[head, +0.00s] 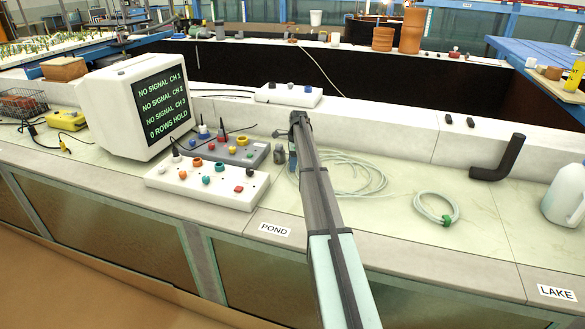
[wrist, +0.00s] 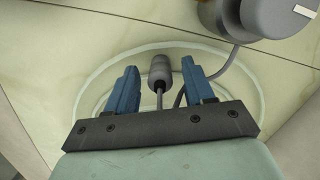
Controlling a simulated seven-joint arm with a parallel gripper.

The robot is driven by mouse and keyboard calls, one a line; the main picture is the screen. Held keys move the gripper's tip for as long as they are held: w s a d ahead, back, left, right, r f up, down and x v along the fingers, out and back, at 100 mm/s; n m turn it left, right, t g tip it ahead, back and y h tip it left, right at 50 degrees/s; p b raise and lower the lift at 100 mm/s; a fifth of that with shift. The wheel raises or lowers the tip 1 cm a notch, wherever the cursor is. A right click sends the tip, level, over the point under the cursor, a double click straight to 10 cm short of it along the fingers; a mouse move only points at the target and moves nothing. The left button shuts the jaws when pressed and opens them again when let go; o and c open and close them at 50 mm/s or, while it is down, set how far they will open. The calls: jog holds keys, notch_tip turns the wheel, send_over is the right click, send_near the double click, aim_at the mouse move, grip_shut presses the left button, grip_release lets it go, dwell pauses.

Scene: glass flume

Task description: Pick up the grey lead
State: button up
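The grey lead shows in the wrist view as a small grey plug end (wrist: 160,70) with a thin grey cable running back under my gripper. My gripper (wrist: 160,84) is open, its two blue fingers on either side of the plug, with a visible gap on each side. How far the plug lies below the fingertips I cannot tell. In the head view my gripper (head: 292,158) points down at the bench, mostly hidden by my arm. A grey cylinder (head: 280,154) stands just left of it; in the wrist view a large grey cylinder with a cable is at the upper right.
A pale coiled hose (head: 355,178) lies on the bench around this spot. A white panel with coloured sockets (head: 207,182) and a grey socket box (head: 225,150) stand left. A monitor (head: 135,105) is further left. A small coil with a green clip (head: 436,208) lies right.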

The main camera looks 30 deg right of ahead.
grip_shut()
jog(key=shift+r, duration=0.15)
